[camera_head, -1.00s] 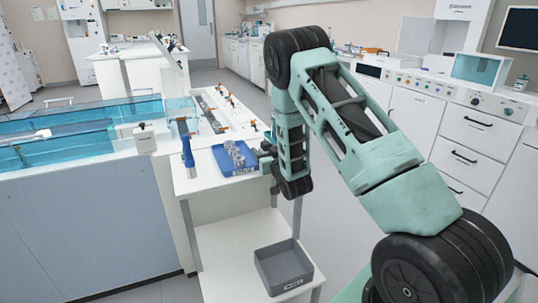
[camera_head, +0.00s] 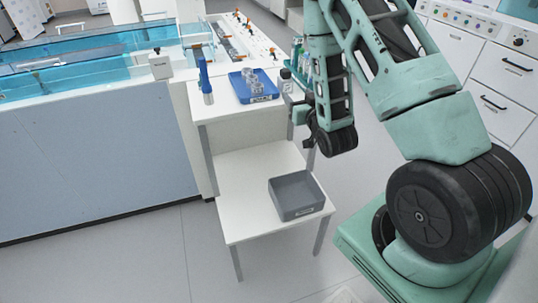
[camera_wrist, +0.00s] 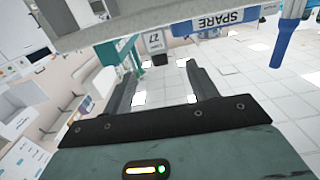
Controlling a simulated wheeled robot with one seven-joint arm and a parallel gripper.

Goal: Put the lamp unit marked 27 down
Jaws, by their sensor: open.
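The lamp unit marked 27 (camera_wrist: 154,42) shows in the wrist view as a small grey body with a dark number label, just beyond my fingertips. In the head view a small grey unit with a dark top (camera_head: 286,82), likely the same one, is at the right edge of the white stand's top, beside the blue tray (camera_head: 238,86). My gripper (camera_wrist: 161,66) is open, its two fingers apart with nothing between them. In the head view my gripper (camera_head: 299,106) is partly hidden by my arm at the stand's right edge. The tray's SPARE label (camera_wrist: 222,20) shows in the wrist view.
A grey bin (camera_head: 297,193) sits on the lower shelf. A water tank (camera_head: 70,62) lies left. Floor in front is clear.

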